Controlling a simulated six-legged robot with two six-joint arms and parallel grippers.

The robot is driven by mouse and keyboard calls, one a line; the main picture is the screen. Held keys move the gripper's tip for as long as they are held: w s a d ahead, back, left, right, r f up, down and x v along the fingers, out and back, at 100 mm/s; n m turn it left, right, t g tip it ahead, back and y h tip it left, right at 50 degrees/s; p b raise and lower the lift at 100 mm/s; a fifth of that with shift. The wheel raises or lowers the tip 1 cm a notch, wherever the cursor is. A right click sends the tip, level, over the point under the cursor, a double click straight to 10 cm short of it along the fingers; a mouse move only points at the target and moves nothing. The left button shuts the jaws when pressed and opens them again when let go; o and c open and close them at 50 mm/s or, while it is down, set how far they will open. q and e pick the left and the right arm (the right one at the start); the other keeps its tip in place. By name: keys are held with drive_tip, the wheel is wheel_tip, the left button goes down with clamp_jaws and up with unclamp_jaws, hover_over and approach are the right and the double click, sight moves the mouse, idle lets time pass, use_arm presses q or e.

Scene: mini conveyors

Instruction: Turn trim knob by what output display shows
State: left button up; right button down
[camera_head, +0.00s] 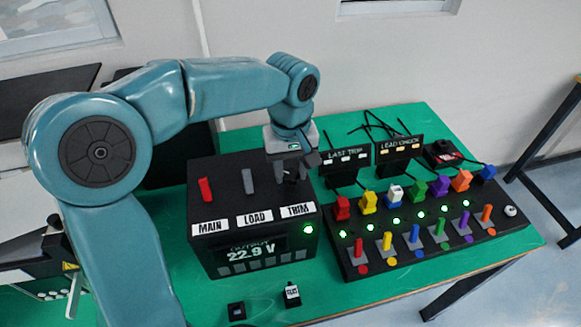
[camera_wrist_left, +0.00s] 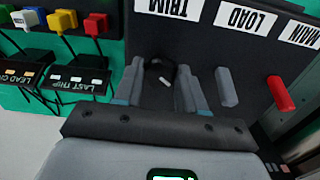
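The black box carries an output display (camera_head: 258,254) reading 22.9 V, with MAIN, LOAD and TRIM labels above it. My left gripper (camera_head: 291,176) points down at the box top behind the TRIM label (camera_head: 296,210). In the left wrist view, its two fingers stand apart on either side of the dark trim knob (camera_wrist_left: 161,74), which has a white mark. The fingers look open around the knob; whether either touches it is hard to tell. In the head view the gripper mostly hides the knob. My right gripper is in neither view.
A red lever (camera_head: 205,190) and a grey lever (camera_head: 249,181) stand left of my gripper. A black panel (camera_head: 365,268) with coloured plugs, switches and lit green lamps is at right. LAST TRIP (camera_head: 347,155) and LEAD CHECK signs stand behind.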

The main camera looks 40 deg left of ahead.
use_arm(q)
drive_tip(key=shift+m, duration=0.3)
drive_tip(key=m, duration=0.3)
drive_tip(key=shift+a+m+p, duration=0.1)
drive_tip(key=shift+m+p, duration=0.2)
drive_tip(key=shift+p, duration=0.05)
drive_tip(key=m, duration=0.4)
drive_tip(key=shift+m+p, duration=0.3)
drive_tip(key=shift+p, duration=0.05)
drive_tip(key=m, duration=0.4)
drive_tip(key=shift+a+p, duration=0.1)
drive_tip(key=shift+p, duration=0.25)
drive_tip(key=shift+m+p, duration=0.3)
drive_tip(key=shift+m, duration=1.9)
